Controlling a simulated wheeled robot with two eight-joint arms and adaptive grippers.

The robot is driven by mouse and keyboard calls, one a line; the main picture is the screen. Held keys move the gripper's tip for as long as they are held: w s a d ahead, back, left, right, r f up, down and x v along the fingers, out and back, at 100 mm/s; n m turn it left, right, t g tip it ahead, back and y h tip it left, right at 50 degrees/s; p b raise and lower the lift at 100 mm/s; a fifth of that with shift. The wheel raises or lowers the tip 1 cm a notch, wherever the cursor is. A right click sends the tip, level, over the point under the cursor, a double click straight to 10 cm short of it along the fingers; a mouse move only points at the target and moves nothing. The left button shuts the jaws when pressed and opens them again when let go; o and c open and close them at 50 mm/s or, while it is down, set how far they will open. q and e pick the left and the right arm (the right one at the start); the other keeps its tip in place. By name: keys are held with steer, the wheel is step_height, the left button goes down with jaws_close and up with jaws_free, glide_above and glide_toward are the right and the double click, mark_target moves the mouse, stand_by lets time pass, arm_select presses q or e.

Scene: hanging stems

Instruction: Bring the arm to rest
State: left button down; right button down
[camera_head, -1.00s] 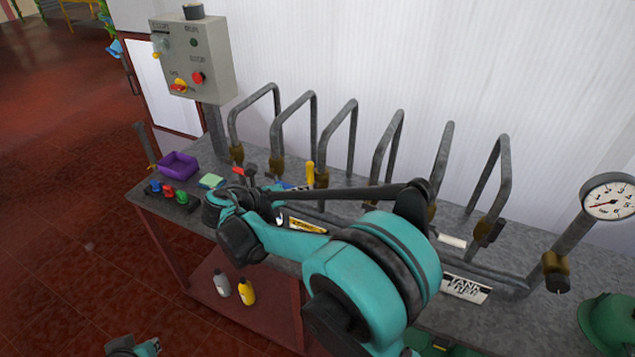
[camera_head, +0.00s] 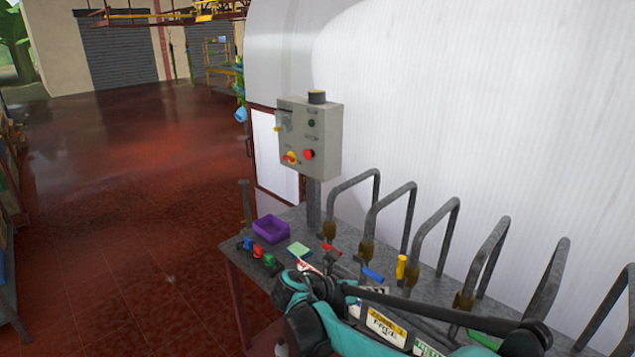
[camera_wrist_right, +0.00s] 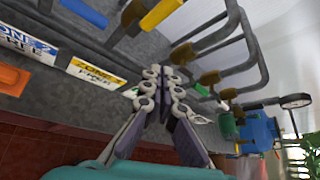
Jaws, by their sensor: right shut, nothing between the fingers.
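My right arm (camera_head: 310,308) is teal and black and reaches in from the lower right of the head view, over the front of the grey bench. In the right wrist view the fingers of my right gripper (camera_wrist_right: 167,73) come together at their tips, shut and empty. They are in front of the bench and its pipes; I cannot tell the exact gap. In the head view the fingers are hard to make out against the arm and the bench. My left gripper is not in view.
A purple tray (camera_head: 271,229) and coloured valves (camera_head: 258,251) lie at the bench's left end. Several bent pipes (camera_head: 405,222) rise along the back. Red floor (camera_head: 120,220) is open at left.

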steer(key=s+a+f+m+t+y+b, duration=0.1)
steer(key=s+f+m+y+b, duration=0.2)
steer(key=s+m, duration=0.7)
steer(key=s+f+m+t+y+b, duration=0.1)
steer(key=s+f+m+y+b, duration=0.2)
steer(key=s+f+m+y, duration=0.5)
steer(key=shift+s+a+f+m+t+y, duration=0.4)
steer(key=shift+s+m, duration=1.3)
steer(key=shift+m, duration=4.1)
